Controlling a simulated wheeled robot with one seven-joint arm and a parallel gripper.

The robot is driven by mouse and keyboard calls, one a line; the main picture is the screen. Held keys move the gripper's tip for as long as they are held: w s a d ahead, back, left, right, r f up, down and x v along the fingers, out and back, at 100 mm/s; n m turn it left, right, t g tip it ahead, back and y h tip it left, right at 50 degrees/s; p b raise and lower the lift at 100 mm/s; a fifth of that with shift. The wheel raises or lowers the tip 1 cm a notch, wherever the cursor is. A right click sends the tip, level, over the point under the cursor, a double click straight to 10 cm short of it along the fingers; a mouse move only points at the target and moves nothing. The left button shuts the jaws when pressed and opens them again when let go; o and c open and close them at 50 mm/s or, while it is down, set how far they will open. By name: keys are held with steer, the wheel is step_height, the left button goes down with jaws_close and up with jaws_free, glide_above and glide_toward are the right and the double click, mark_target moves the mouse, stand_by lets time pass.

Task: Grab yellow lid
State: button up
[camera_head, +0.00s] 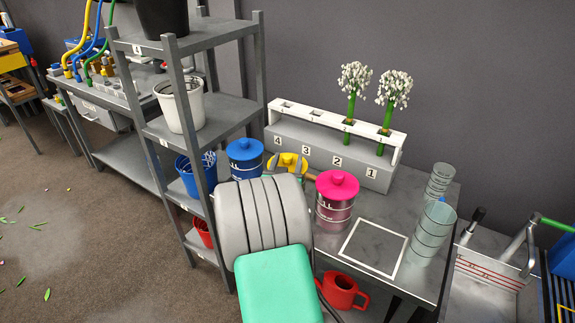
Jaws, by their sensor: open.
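The yellow lid (288,160) sits on a canister on the grey table, between a blue-lidded canister (245,158) on its left and a pink-lidded canister (336,190) on its right. My gripper (285,169) is at the yellow lid, with slim grey fingers showing at its left and right sides. The fingers are apart. I cannot tell whether they touch the lid. My grey ribbed arm link hides the front of the lid, most of its canister and most of the gripper.
A white numbered rack (330,155) holding two white-flowered stems stands behind the canisters. A grey shelf (207,35) with pots rises close on the left. Clear glass cylinders (433,228) stand on the right. A red watering can (342,289) is below. A white-outlined square (373,248) is bare.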

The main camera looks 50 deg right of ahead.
mark_target(288, 154)
steer(key=p+x, duration=0.1)
steer(key=x, duration=0.3)
steer(key=shift+w+d+r, duration=0.15)
steer(key=shift+w+d, duration=0.1)
steer(key=shift+d, duration=0.05)
steer(key=shift+a, duration=0.1)
jaws_close()
